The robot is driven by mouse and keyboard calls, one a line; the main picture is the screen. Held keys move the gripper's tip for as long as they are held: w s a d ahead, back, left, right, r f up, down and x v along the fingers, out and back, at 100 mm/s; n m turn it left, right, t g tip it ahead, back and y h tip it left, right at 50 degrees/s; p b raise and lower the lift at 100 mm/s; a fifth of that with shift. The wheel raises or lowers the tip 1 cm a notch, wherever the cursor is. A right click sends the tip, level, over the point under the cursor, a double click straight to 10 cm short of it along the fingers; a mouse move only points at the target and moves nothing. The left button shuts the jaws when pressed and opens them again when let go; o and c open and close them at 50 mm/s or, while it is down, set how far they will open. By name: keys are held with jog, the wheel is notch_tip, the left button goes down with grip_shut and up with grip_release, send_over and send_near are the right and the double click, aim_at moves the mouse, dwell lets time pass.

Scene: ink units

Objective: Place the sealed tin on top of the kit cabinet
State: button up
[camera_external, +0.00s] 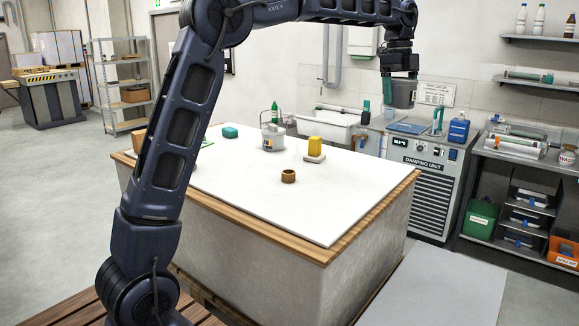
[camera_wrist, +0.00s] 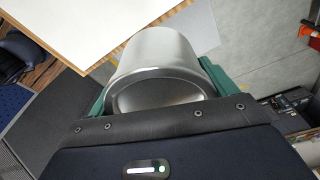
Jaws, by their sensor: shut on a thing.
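The tin (camera_external: 404,96) is a plain silvery-grey cylinder, held in the air beyond the right back side of the white-topped table, in front of the damping unit in the picture. In the wrist view the tin (camera_wrist: 160,62) fills the middle, its round end facing the camera. My gripper (camera_external: 400,84) is shut on it, with green fingers on both sides of the tin in the wrist view. No label reading kit cabinet can be made out; I cannot tell which piece of furniture it is.
The damping unit (camera_external: 423,165) has a blue bottle (camera_external: 458,129) on top. Shelves (camera_external: 505,157) stand right.

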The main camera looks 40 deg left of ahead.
jog(key=s+d+m, duration=0.3)
jog(key=s+d, duration=0.2)
jog(key=d, duration=0.9)
jog(key=m, duration=0.2)
send_over(437, 314)
jog(key=shift+g, duration=0.3)
jog(key=f, duration=5.2)
jog(key=shift+w+a+f, duration=0.2)
jog(key=shift+w+f, duration=0.05)
jog(key=shift+w, duration=0.05)
jog(key=shift+f, duration=0.1)
jog(key=o, duration=1.1)
jog(key=shift+o, duration=0.5)
notch_tip(437, 314, up, 12)
jog(key=w+a, duration=0.1)
jog(key=shift+w+a, duration=0.15)
